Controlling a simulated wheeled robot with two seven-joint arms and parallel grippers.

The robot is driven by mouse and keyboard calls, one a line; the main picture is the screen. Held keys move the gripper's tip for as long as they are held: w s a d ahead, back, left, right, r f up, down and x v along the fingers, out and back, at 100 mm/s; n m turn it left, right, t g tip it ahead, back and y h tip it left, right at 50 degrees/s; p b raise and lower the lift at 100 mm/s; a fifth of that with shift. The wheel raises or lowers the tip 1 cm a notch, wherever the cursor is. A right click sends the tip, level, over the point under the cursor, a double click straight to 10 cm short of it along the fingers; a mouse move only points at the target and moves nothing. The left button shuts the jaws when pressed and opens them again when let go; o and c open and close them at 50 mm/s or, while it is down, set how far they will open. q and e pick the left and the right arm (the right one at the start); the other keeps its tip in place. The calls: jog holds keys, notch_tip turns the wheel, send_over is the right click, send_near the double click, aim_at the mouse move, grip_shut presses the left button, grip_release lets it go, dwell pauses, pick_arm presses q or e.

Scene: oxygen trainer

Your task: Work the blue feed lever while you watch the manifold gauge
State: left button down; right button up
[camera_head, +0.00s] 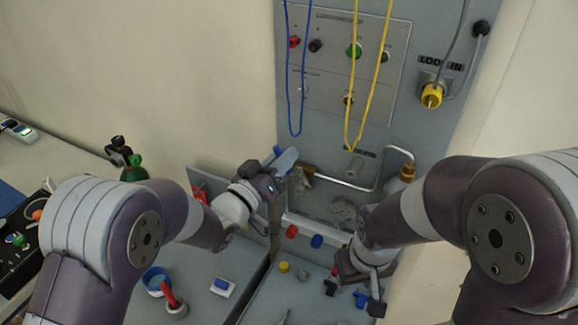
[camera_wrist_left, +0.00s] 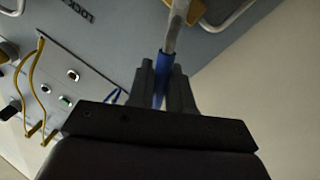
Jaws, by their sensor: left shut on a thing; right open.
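My left gripper (camera_head: 278,168) is at the lower part of the grey panel (camera_head: 425,125). It is shut on the blue feed lever (camera_head: 286,160). In the left wrist view, the blue handle (camera_wrist_left: 161,72) sits between the two dark fingers (camera_wrist_left: 162,90), and a pale metal shaft runs on from it. The gripper and arm partly cover the lever in the head view. My right gripper (camera_head: 368,288) is open and low at the right, above the bench with small parts. I cannot make out a gauge face in either view.
A bent metal pipe (camera_head: 348,186) runs along the panel's lower part. Blue (camera_head: 289,90) and yellow (camera_head: 372,90) cords hang in front of the panel. A yellow connector (camera_head: 432,96) is at upper right. Blue tape (camera_head: 155,280) and several small parts lie on the bench.

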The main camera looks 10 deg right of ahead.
pick_arm(q)
jog(key=c, duration=1.2)
grip_release()
jog(key=shift+s+a, duration=0.1)
jog(key=shift+a, duration=0.1)
jog(key=shift+s+a, duration=0.1)
jog(key=b+v, duration=0.3)
jog(key=v, duration=0.9)
jog(key=shift+s, duration=0.15)
jog(key=shift+a, duration=0.1)
